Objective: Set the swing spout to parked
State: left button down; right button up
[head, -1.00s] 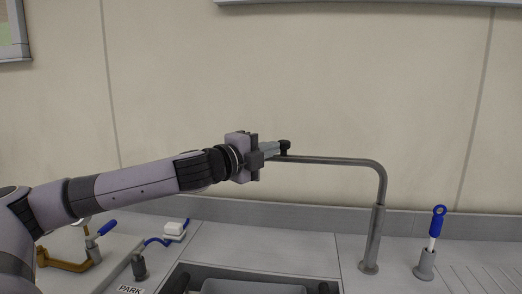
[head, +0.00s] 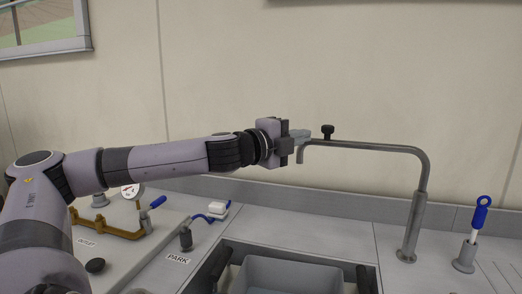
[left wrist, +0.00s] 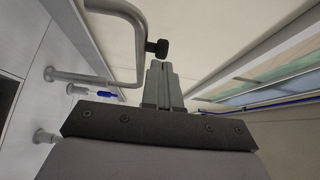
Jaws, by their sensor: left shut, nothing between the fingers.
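The swing spout (head: 365,146) is a grey metal tube rising from a post at the back right of the sink. Its arm reaches left and ends in a short downturned outlet, above the sink's back edge in the picture. A black knob (head: 327,131) stands on the arm near the outlet; it also shows in the left wrist view (left wrist: 158,48). My left gripper (head: 305,135) is shut and empty, its tips just left of the knob with a small gap. In the left wrist view its fingers (left wrist: 163,70) lie together, just below the knob. My right gripper is not in view.
A PARK label (head: 178,259) lies on the counter left of the sink basin (head: 295,272), near a dark post (head: 186,240). A brass pipe with a blue-handled valve (head: 152,203) is farther left. A blue-handled tool (head: 482,214) stands in a holder at the right.

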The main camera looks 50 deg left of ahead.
pick_arm(q)
jog(key=s+a+b, duration=0.3)
jog(key=s+b, duration=0.2)
jog(key=s, duration=0.2)
jog(key=shift+s+a, duration=0.15)
jog(key=shift+s, duration=0.25)
